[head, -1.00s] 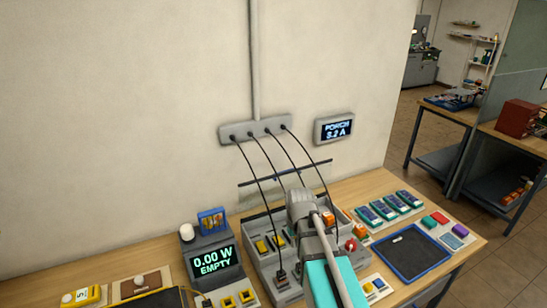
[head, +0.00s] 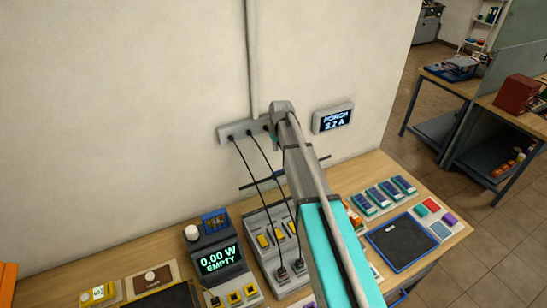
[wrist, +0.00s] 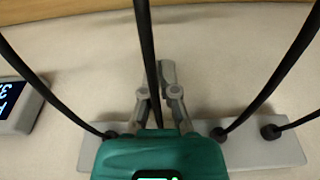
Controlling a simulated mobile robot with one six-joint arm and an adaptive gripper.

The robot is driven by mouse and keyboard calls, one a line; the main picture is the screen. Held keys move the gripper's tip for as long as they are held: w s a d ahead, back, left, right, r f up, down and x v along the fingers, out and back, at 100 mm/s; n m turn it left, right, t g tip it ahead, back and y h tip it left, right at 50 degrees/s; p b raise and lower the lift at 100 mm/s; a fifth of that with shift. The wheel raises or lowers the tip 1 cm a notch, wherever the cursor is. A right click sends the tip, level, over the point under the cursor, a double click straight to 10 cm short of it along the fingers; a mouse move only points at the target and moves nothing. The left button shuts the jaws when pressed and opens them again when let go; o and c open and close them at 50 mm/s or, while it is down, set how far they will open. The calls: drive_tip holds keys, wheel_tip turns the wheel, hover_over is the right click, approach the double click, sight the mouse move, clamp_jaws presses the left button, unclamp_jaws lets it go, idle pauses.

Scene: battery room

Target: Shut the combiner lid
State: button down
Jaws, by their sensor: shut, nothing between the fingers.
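The combiner (head: 259,226) is a grey box on the bench with yellow switches and black cables plugged into it. Its right part is hidden behind my arm. A thin dark bar (head: 253,184) runs behind and above the box; it may be the edge of the raised lid, but I cannot tell clearly. My gripper (head: 275,146) is up in front of the wall strip, above the box and apart from the bar. In the wrist view, my gripper (wrist: 162,72) is shut and empty, among the hanging cables.
Black cables (head: 257,163) run from the wall strip (head: 235,131) down to the box, close to my gripper. A wall display (head: 333,118) is to the right. A blue-edged tray (head: 403,246) lies at the right.

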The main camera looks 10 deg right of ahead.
drive_tip(key=shift+w+r, duration=0.15)
drive_tip(key=shift+w, duration=0.1)
drive_tip(key=shift+a, duration=0.1)
drive_tip(key=b, duration=0.9)
hover_over(285, 183)
drive_tip(key=w+a, duration=0.2)
drive_tip(key=w, duration=0.3)
wheel_tip(285, 183, down, 9)
drive_tip(key=shift+s, duration=0.15)
idle(0.4)
